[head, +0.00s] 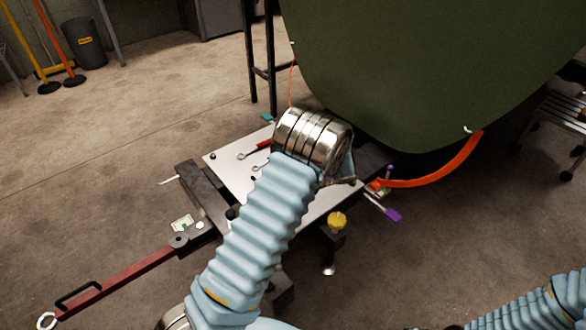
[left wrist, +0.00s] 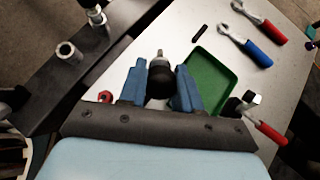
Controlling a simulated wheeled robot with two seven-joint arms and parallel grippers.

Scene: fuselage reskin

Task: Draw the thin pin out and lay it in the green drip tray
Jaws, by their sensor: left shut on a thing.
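In the left wrist view the two blue fingers of my left gripper (left wrist: 160,88) are closed around a dark rounded piece with a short bright metal tip (left wrist: 159,55). I cannot tell whether this is the thin pin, or whether its far end is free. The green drip tray (left wrist: 219,64) lies empty, as far as I see, on the pale plate just right of the fingers; a finger hides its near left part. In the head view my left arm and silver wrist hide the gripper and the tray. My right gripper is out of view.
The pale plate (head: 222,158) also carries spanners with red (left wrist: 277,32) and blue (left wrist: 259,55) handles. A dark bar (left wrist: 87,62) with a metal socket runs along its left side. A large green panel (head: 430,70) overhangs the back right. A yellow knob (head: 337,220) sits in front.

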